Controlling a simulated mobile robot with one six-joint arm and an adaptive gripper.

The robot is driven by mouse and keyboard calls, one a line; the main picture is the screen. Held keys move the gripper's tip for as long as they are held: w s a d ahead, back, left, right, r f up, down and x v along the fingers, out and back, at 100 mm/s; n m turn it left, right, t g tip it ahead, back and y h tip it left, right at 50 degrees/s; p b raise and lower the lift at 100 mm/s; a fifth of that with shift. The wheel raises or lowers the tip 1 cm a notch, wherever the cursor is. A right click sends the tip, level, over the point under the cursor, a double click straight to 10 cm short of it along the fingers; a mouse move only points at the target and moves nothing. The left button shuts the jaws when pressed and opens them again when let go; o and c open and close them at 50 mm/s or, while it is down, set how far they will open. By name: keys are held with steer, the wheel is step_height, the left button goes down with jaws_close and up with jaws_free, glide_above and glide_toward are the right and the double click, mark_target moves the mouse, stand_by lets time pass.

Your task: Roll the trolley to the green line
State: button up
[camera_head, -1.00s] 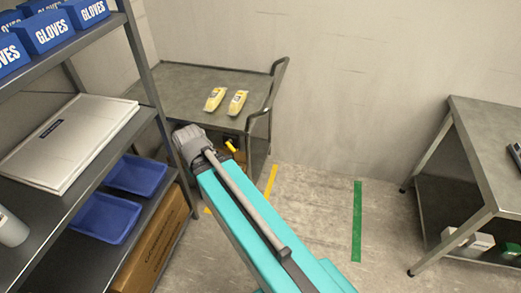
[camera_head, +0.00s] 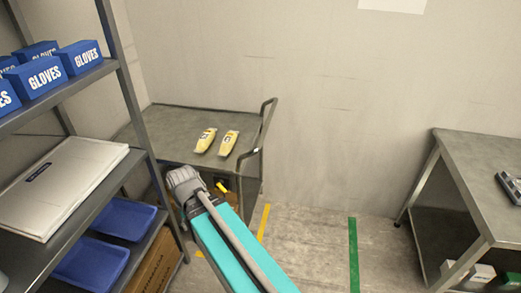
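The trolley (camera_head: 168,119) stands against the back wall at centre left, with a grey top and a raised handle (camera_head: 263,122) on its right side. A yellow line (camera_head: 264,221) is on the floor close to the trolley's right side. The green line (camera_head: 353,255) is on the floor farther right, with bare floor between the two lines. My teal arm reaches up to the trolley's front, and its grey joint hides part of the trolley's lower half. My gripper does not show.
A shelf rack at left holds blue glove boxes (camera_head: 84,58), a flat silver case (camera_head: 62,185) and blue trays (camera_head: 124,219), with a cardboard box (camera_head: 160,262) below. A grey table (camera_head: 470,160) stands at right, beyond the green line. The floor between is clear.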

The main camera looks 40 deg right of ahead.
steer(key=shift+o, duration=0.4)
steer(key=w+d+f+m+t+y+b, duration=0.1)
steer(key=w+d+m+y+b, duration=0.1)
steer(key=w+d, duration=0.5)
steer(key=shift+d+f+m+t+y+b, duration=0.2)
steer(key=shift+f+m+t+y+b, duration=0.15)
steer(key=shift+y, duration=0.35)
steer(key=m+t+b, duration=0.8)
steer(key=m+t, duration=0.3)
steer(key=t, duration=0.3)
glide_toward(265, 129)
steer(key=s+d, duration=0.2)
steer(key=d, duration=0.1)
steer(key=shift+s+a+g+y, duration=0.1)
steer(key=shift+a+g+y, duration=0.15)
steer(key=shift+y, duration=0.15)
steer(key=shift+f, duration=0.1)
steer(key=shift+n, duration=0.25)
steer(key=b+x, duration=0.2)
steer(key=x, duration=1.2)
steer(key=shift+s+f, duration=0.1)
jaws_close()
